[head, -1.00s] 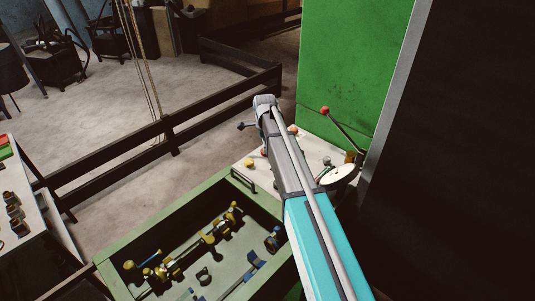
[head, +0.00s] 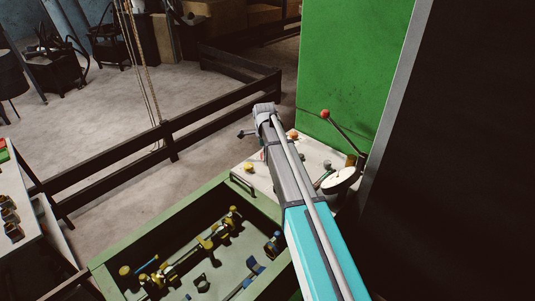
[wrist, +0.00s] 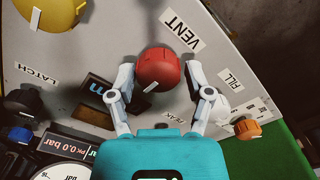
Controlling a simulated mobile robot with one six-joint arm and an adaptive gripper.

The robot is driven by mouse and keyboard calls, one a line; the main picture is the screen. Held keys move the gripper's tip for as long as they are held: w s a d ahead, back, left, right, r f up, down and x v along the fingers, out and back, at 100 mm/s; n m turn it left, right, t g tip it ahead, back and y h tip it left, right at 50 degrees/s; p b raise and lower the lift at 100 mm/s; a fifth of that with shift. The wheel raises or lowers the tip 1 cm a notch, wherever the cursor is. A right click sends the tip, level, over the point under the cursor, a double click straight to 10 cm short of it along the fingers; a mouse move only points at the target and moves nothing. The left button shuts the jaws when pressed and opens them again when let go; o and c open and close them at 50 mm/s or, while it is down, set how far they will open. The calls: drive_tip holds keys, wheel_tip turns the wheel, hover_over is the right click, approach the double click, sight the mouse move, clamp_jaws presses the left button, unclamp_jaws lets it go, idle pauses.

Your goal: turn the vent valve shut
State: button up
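In the wrist view a round red knob (wrist: 160,70), beside the VENT label (wrist: 182,30), sits on the pale panel. A white mark on it points to the lower left. My gripper (wrist: 158,78) is open, with one finger on each side of the knob. Gaps show between the fingertips and the knob, so I see no grip on it. In the head view my gripper (head: 246,134) is small at the far end of my arm, above the panel (head: 316,152). My arm largely hides the red knob there.
A yellow knob (wrist: 52,12), a dark knob by LATCH (wrist: 22,102) and an orange knob (wrist: 247,128) by FILL surround it. A red-tipped lever (head: 325,114) and white gauge (head: 340,180) stand right of my arm. A green tray (head: 120,255) of fittings lies in front.

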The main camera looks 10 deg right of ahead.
drive_tip(key=c, duration=0.6)
drive_tip(key=shift+d, duration=0.25)
drive_tip(key=shift+a, duration=0.15)
